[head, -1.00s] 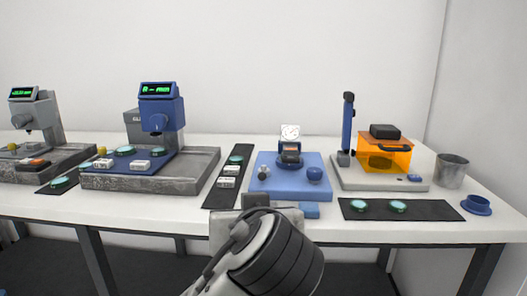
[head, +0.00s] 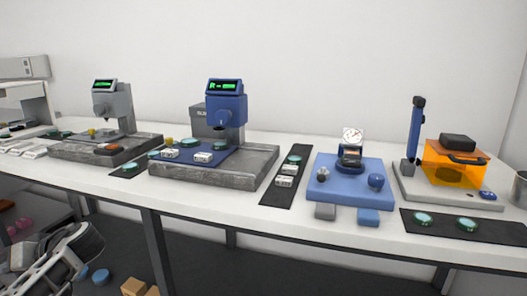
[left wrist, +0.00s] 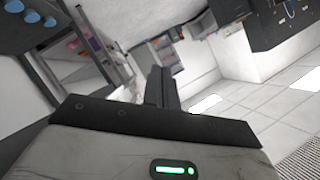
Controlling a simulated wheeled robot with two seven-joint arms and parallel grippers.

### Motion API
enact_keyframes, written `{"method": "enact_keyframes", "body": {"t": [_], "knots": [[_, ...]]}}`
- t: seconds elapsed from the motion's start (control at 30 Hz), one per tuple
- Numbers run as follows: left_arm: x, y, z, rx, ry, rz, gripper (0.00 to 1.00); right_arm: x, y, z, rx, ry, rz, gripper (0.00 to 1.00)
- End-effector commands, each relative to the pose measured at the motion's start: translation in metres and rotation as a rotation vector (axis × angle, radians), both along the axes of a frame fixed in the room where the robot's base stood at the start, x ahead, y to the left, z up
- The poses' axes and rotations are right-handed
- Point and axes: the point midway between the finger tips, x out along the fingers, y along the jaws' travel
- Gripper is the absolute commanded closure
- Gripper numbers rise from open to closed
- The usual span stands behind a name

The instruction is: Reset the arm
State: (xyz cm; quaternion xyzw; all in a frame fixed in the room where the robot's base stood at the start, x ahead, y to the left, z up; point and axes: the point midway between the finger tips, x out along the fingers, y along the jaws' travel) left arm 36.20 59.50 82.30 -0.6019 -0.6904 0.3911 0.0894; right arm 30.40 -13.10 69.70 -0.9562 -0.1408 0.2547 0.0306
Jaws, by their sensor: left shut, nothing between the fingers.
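My left arm (head: 60,262) shows in the lower left corner of the head view, below the table's front edge. In the left wrist view the dark fingers of my left gripper (left wrist: 163,88) are together with nothing between them. That gripper is apart from the table and the instruments. The blue-headed gauge (head: 226,108) stands on its grey stone plate (head: 250,170) with a lit green display. The blue base (head: 335,192) carries a small round dial. The orange box (head: 452,168) sits on a pale base with a dark blue post. My right gripper is out of view.
The white table (head: 250,222) runs across the head view. A grey gauge (head: 112,105) stands further left. Black mats (head: 290,170) hold green discs and white blocks. Coloured items lie under the table at lower left. The left wrist view shows open tiled floor (left wrist: 255,90).

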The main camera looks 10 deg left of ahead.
Motion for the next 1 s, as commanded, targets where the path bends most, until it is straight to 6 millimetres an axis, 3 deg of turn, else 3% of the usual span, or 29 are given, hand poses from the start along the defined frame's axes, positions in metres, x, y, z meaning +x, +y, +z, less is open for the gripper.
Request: {"method": "enact_keyframes", "body": {"t": [0.03,0.17,0.43,0.57,0.7,0.8,0.97,1.0], "knots": [[-0.015,0.020,0.009,0.029,0.015,0.048,1.00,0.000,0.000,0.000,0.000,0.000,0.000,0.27],[-0.048,0.061,0.031,0.092,0.036,0.150,1.00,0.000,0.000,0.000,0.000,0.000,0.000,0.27],[0.042,0.069,0.010,-0.029,0.091,-0.392,1.00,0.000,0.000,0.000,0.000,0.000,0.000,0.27],[0.097,0.054,0.005,-0.041,0.094,-0.712,1.00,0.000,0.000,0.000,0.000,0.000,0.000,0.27],[0.148,0.024,0.012,0.003,0.066,-1.037,1.00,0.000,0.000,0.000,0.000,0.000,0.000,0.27],[0.174,0.000,0.022,0.063,0.030,-1.224,1.00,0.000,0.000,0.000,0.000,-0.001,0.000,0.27],[0.202,-0.037,0.046,0.192,-0.047,-1.464,1.00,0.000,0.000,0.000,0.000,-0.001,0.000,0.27],[0.200,-0.052,0.027,0.162,-0.043,-1.489,1.00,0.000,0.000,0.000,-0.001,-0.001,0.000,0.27]]}}
